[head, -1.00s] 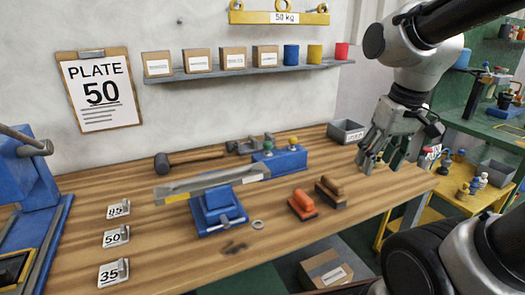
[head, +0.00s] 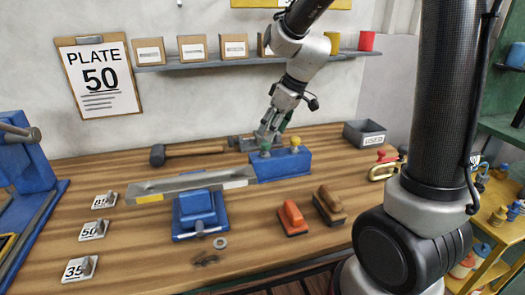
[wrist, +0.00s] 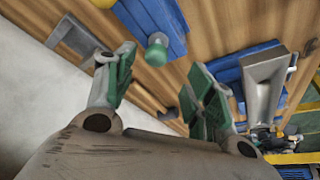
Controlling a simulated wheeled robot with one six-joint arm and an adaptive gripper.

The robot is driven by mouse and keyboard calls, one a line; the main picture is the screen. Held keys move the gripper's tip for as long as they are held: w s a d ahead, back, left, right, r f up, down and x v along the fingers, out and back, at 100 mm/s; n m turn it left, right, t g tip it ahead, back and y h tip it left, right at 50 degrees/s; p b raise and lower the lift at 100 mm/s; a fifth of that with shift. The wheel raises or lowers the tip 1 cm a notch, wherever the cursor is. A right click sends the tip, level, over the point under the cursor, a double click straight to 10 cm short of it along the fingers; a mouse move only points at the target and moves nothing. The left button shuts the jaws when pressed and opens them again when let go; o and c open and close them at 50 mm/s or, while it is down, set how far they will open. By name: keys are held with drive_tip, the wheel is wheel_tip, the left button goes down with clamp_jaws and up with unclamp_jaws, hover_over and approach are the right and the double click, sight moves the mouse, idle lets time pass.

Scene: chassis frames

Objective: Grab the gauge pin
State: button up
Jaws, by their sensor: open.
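A blue block (head: 283,167) stands near the back of the bench and holds a green-knobbed pin (head: 265,149) and a yellow-knobbed pin (head: 295,143). Which pin is the gauge pin cannot be told from a label. My gripper (head: 268,133) is open and empty, pointing down just above the green knob. In the wrist view the green knob (wrist: 157,50) shows in the gap between the green-padded fingers (wrist: 162,82), apart from both.
A metal channel (head: 165,187) lies across a blue vise (head: 198,209) left of the block. A mallet (head: 190,151) lies behind. Orange (head: 292,217) and brown (head: 328,205) handled blocks sit in front. Tags marked 85, 50 (head: 94,230) and 35 stand left. A grey bin (head: 364,136) is at right.

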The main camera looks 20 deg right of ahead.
sight(267, 142)
drive_tip(key=shift+n, duration=0.4)
drive_tip(key=x, duration=0.7)
drive_tip(key=shift+w+d+f, duration=0.1)
drive_tip(key=shift+w+f, duration=0.2)
drive_tip(key=shift+f, duration=0.1)
drive_tip(key=shift+c, duration=0.2)
